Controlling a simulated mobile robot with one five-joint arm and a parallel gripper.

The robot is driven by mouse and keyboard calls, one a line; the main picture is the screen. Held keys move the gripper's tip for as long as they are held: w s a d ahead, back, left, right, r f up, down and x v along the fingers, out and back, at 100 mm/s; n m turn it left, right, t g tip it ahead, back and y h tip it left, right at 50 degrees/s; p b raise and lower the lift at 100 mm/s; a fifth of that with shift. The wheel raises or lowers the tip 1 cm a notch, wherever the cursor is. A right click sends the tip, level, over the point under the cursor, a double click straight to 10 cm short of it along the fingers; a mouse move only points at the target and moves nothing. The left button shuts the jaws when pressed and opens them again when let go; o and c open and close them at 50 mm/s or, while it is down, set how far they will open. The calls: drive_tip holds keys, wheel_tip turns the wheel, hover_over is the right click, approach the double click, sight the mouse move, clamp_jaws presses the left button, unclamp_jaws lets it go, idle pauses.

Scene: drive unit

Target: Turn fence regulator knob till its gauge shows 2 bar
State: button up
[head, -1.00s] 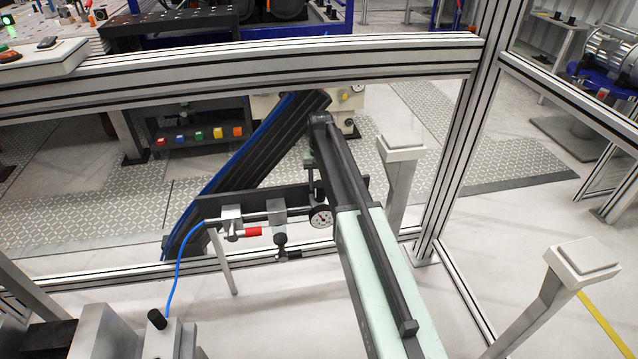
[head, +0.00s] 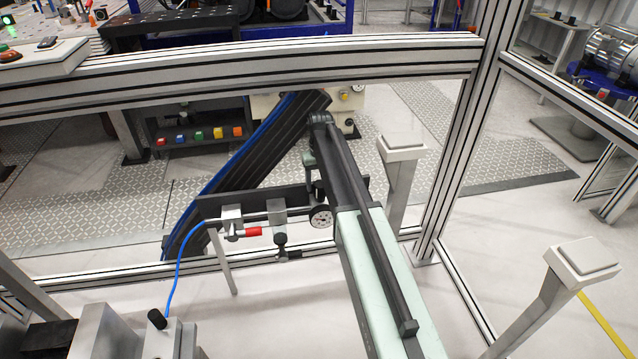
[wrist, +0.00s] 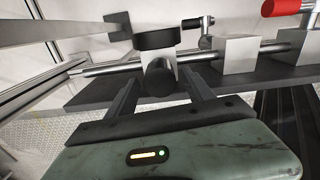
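The fence regulator sits on a dark rail (head: 225,203) by the aluminium fence. Its round white gauge (head: 320,216) faces the head camera; the needle is too small to read surely. In the wrist view the gauge (wrist: 157,38) shows only as a black rim. Below it the dark round regulator knob (wrist: 158,78) points towards my gripper (wrist: 161,88). The two fingers stand apart on either side of the knob, with a visible gap at each side. In the head view, my arm hides the knob and most of my gripper (head: 316,186).
A red-handled valve (head: 252,231) and a black-knobbed fitting (head: 281,240) sit on the same line, left of the gauge. A blue hose (head: 178,265) runs down from it. A fence post (head: 455,150) and pale pedestals (head: 400,150) stand to the right.

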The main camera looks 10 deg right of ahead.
sight(320, 184)
drive_tip(key=shift+r, duration=0.1)
wheel_tip(320, 184, up, 8)
drive_tip(key=p, duration=0.8)
drive_tip(key=shift+f, duration=0.2)
drive_tip(key=s+r+p, duration=0.4)
drive_tip(key=s, duration=0.9)
drive_tip(key=s+r+m+p, duration=0.1)
drive_tip(key=s+r+p, duration=0.3)
drive_tip(key=s, duration=1)
drive_tip(key=shift+a+r, duration=0.35)
drive_tip(key=shift+a, duration=0.1)
